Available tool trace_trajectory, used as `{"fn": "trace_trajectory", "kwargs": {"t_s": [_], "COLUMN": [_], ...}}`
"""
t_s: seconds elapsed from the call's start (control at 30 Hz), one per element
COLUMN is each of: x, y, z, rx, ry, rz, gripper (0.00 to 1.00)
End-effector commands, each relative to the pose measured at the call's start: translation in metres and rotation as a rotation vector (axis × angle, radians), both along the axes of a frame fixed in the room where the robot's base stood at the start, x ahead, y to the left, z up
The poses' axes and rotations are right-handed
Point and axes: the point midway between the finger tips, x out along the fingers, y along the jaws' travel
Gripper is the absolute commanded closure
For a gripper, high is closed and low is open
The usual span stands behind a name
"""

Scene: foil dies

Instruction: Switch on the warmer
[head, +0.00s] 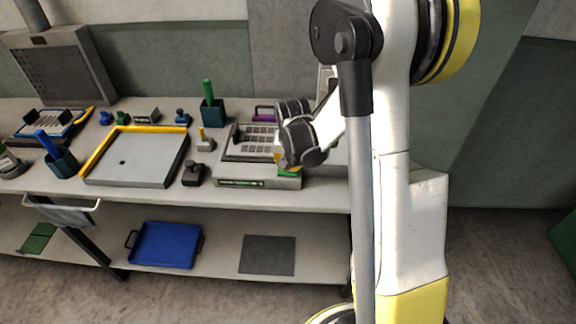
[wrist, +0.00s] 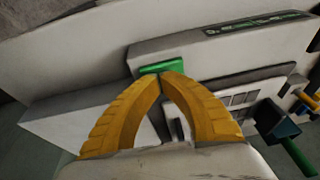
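The warmer (head: 230,183) is a light grey box with a slotted top, near the table's front edge. Its pale body also shows in the wrist view (wrist: 200,47), with a dark label strip on its front. A green switch (wrist: 163,67) sits on the warmer's edge, and it shows in the head view (head: 289,174) just below my gripper. My gripper (wrist: 161,77) has yellow fingers whose tips meet, with nothing seen between them. The tips are right at the switch and overlap its lower edge in the wrist view; I cannot tell whether they touch it.
A grey tray with a yellow edge (head: 125,173), a dark block (head: 193,174) and a small grey stand (head: 205,142) lie left of the warmer. A dark green cup (head: 213,114) stands behind. A blue tray (head: 166,246) is on the lower shelf. My arm hides the table's right end.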

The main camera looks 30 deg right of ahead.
Motion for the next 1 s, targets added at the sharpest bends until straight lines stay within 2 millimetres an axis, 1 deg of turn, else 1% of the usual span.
{"fn": "trace_trajectory", "kwargs": {"t_s": [0.03, 0.1, 0.43, 0.73, 1.0], "x": [-0.003, -0.002, 0.0, 0.007, 0.008], "y": [-0.004, -0.003, 0.0, 0.011, 0.011], "z": [-0.006, -0.004, -0.002, -0.001, -0.001], "rx": [0.041, 0.079, 0.074, 0.073, 0.073], "ry": [-0.027, -0.054, -0.049, -0.049, -0.049], "rz": [-0.008, -0.002, 0.0, 0.001, 0.0], "gripper": [1.0, 1.0, 1.0, 1.0, 1.0]}}
